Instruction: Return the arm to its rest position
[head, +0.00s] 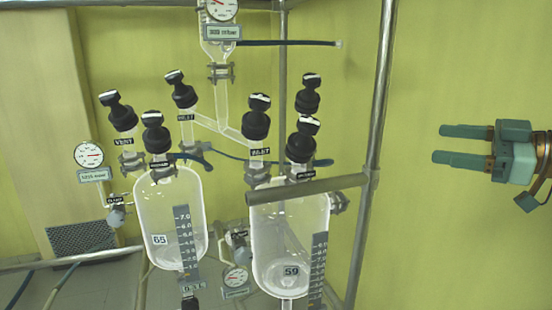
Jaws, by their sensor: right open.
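My right gripper (455,144) is at the right side of the head view, in front of the bare yellow-green wall. Its two dark teal fingers point left and stand apart, with nothing between them. It is well clear of the metal frame and the glassware. My left gripper is not in view.
Two glass reactors, labelled 65 (155,205) and 59 (270,245), hang left of a tall metal post (377,120). Black-knobbed valves (257,115) top them. A horizontal bar (305,189) crosses before the right reactor. The space between post and gripper is free.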

